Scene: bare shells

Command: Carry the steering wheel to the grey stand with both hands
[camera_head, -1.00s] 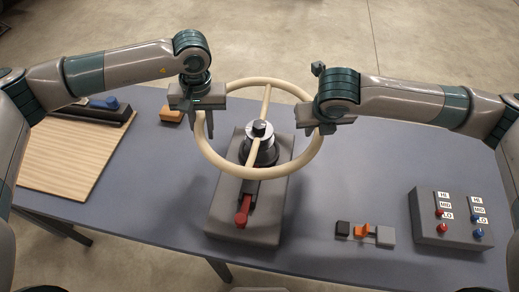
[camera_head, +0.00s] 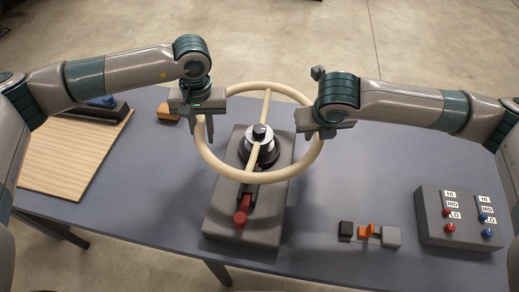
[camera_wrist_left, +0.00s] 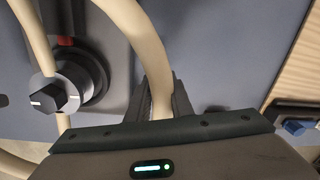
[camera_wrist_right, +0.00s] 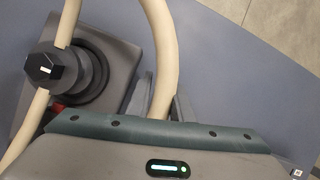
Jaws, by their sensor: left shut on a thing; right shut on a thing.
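The cream steering wheel (camera_head: 236,176) is a ring with one bar across its middle, over the grey stand (camera_head: 222,217) in the head view. My left gripper (camera_head: 205,133) is shut on the ring's left side, and the rim (camera_wrist_left: 150,50) runs between its fingers in the left wrist view. My right gripper (camera_head: 318,130) is shut on the ring's right side, and the rim (camera_wrist_right: 163,50) passes between its fingers in the right wrist view. The stand has a round black and silver knob (camera_head: 261,134) and a red-ended lever (camera_head: 240,217). The exact gap between wheel and stand is unclear.
A ribbed wooden board (camera_head: 70,160) lies at the left, with a dark block bearing a blue piece behind it. A small orange block (camera_head: 168,112) is near the back edge. A grey switch box (camera_head: 460,222) and a small orange-switch unit (camera_head: 369,233) stand at right.

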